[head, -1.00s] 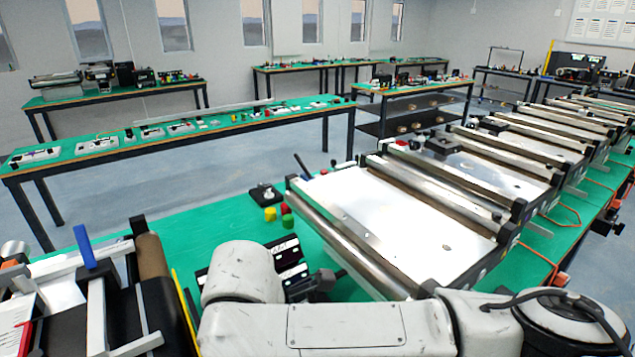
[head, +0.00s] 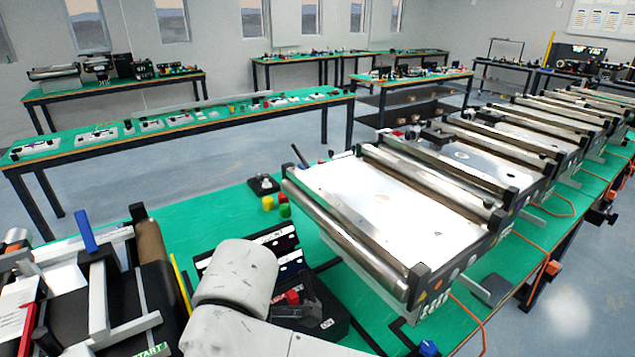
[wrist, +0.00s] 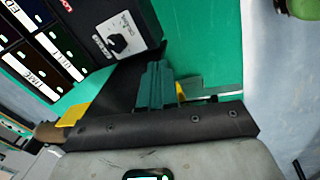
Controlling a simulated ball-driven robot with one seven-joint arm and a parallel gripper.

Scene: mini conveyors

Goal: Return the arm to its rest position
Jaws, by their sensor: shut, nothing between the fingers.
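My gripper (wrist: 155,86) shows in the wrist view, its narrow fingers closed together beyond a dark bolted bar. It holds nothing and is over the green bench top (wrist: 215,45). In the head view my pale arm shows at the bottom centre, beside the black control boxes. The gripper itself cannot be made out there.
A mini conveyor (head: 400,190) stands right of my arm, with more conveyors behind it. A dark conveyor (head: 150,300) with a blue-handled frame is at left. A black box with a red part (head: 305,305) and small coloured pieces (head: 270,203) are close by.

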